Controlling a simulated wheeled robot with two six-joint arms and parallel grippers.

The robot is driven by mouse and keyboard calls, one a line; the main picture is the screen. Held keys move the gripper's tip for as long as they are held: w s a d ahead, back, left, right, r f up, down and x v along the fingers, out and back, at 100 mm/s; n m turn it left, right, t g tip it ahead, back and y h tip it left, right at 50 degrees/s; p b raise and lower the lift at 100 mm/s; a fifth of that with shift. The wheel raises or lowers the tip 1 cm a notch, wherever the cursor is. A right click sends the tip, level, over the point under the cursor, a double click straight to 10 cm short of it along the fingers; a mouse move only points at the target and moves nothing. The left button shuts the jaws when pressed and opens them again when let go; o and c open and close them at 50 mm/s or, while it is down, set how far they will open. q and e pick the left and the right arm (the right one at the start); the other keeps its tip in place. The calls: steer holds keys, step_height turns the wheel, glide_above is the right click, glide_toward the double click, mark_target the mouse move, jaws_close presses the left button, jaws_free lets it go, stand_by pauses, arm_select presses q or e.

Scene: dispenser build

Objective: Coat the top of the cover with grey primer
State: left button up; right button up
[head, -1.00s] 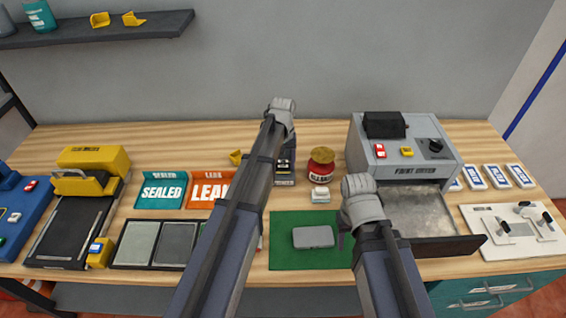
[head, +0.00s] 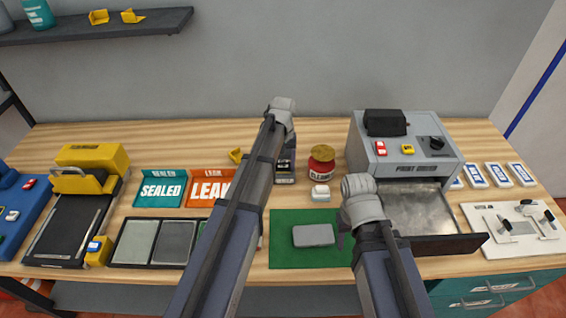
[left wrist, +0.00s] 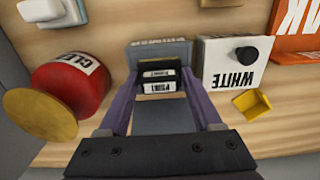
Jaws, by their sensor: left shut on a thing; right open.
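The cover appears to be the flat grey piece (head: 313,235) on the green mat (head: 290,258). My left gripper (left wrist: 157,82) is shut on a small dark primer block with white labels (left wrist: 158,76). The block is in front of a grey-blue plate (left wrist: 160,52) whose lettering is hard to read; I cannot tell whether they touch. In the head view my left arm partly hides this spot, left of the red jar. My right gripper (head: 346,230) is open and empty, just right of the cover.
A red cleaner jar (head: 321,168) and a small white block (head: 320,192) stand behind the mat. A grey machine (head: 405,150) with an open tray is at right. A white-labelled holder (left wrist: 232,72) and a yellow scoop (left wrist: 252,103) are beside my left gripper.

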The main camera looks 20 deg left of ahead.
arm_select(q)
steer(key=o, duration=1.3)
steer(key=shift+r, duration=0.1)
arm_select(e)
steer(key=shift+r, duration=0.15)
arm_select(q)
steer(key=shift+r+p, duration=3.7)
steer(key=shift+p, duration=0.1)
arm_select(e)
step_height(320, 180, up, 7)
steer(key=shift+r, duration=0.1)
arm_select(q)
jaws_close()
steer(key=shift+f+b, duration=2.15)
arm_select(e)
steer(key=shift+f, duration=2.1)
